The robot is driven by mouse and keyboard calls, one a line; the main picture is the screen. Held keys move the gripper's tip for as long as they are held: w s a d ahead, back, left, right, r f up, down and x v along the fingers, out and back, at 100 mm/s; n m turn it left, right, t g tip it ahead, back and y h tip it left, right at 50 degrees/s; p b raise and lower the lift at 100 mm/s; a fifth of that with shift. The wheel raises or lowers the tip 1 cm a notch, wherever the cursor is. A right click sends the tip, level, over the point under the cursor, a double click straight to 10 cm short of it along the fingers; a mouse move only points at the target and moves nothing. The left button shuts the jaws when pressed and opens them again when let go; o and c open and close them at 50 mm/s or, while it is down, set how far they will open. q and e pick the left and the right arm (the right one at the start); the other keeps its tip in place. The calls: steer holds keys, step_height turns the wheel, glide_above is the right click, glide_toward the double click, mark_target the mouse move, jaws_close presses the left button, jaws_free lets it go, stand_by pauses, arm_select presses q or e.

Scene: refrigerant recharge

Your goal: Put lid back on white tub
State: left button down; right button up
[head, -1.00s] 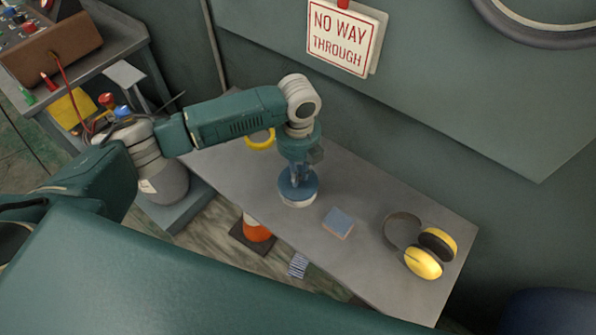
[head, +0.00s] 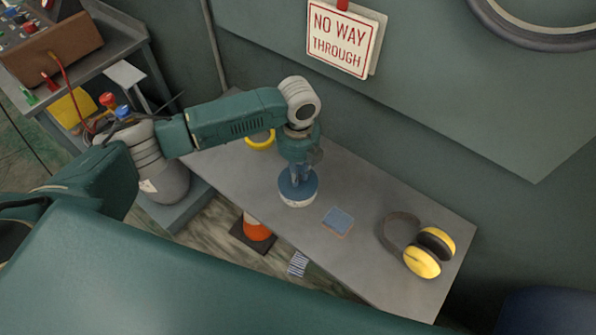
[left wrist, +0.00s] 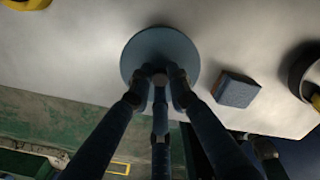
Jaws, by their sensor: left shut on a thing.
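The blue round lid (head: 299,187) lies level over the white tub (head: 297,203) on the grey bench. Only a thin white side of the tub shows below the lid; whether the lid is fully seated cannot be told. My left gripper (head: 297,178) points straight down and is shut on the lid's middle. In the left wrist view the lid (left wrist: 158,48) is a dark blue disc with the gripper's fingertips (left wrist: 160,78) together at its near part; the tub is hidden under it. My right gripper is not in view.
A blue-topped block (head: 338,221) lies right of the tub, with yellow earmuffs (head: 422,262) farther right. A yellow ring-shaped thing (head: 261,142) is behind my arm. An orange cone (head: 257,229) stands below the bench's front edge. The wall rises behind the bench.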

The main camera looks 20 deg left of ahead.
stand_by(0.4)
arm_select(q)
steer(key=c, duration=1.6)
jaws_free()
steer(key=shift+o, duration=0.4)
steer(key=o, duration=0.4)
steer(key=shift+o, duration=0.2)
steer(key=shift+r+p, duration=3.55)
steer(key=shift+p, duration=0.1)
